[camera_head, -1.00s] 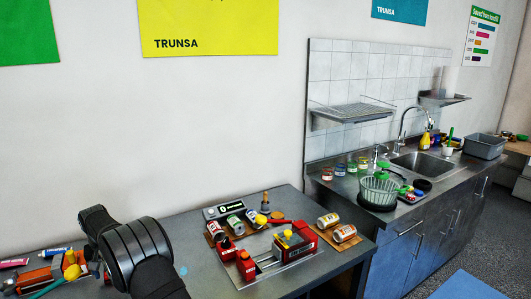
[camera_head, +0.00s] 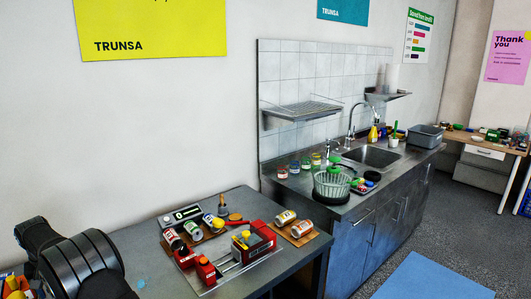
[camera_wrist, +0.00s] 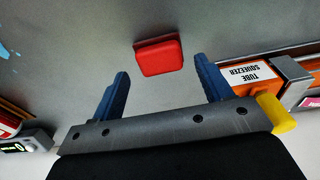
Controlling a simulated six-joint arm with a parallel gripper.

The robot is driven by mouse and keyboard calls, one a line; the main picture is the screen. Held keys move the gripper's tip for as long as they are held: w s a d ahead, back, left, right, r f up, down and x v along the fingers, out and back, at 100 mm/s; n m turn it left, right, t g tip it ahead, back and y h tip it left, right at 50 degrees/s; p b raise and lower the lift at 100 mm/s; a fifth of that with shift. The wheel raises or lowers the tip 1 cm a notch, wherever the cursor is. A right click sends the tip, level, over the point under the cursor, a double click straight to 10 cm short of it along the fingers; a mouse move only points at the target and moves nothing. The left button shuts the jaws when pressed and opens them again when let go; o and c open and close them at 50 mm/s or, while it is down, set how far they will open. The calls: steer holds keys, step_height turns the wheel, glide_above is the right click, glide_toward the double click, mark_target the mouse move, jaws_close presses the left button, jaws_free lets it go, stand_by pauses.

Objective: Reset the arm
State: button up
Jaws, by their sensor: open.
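My gripper (camera_wrist: 162,95) is open in the wrist view, with two blue fingers spread apart and nothing between them. It is over a grey table top (camera_wrist: 70,85). A red block-like object (camera_wrist: 158,56) shows just past the fingertips, apart from them. An orange tube squeezer (camera_wrist: 250,74) with a yellow knob is to the right of the fingers. In the head view a black part of my arm shows at the lower left, and the gripper's fingers are not visible there.
The grey table (camera_head: 150,235) carries a red device (camera_head: 255,243) and several cans on wooden boards. A blue mat (camera_head: 435,277) lies on open floor.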

step_height(320, 180, down, 2)
step_height(320, 180, up, 12)
steer(key=s+d, duration=0.1)
steer(key=f, duration=0.8)
steer(key=w+a+f, duration=0.1)
steer(key=f, duration=0.3)
steer(key=shift+f, duration=0.3)
steer(key=r, duration=0.4)
steer(key=shift+w+d+r, duration=0.15)
steer(key=shift+d+r, duration=0.05)
steer(key=shift+r, duration=0.15)
steer(key=w+d+r, duration=0.6)
steer(key=d+r, duration=0.1)
steer(key=d, duration=0.3)
steer(key=w+d+r+m, duration=0.1)
steer(key=w+d, duration=0.6)
steer(key=d, duration=0.4)
steer(key=w+d, duration=0.7)
steer(key=d, duration=0.5)
steer(key=d+f+m, duration=0.1)
steer(key=d+m, duration=0.1)
steer(key=d, duration=1.4)
steer(key=d+f+m, duration=0.2)
steer(key=d, duration=1.4)
steer(key=shift+s+d+f+m+h, duration=0.3)
steer(key=shift+s+d, duration=0.1)
steer(key=shift+s, duration=0.05)
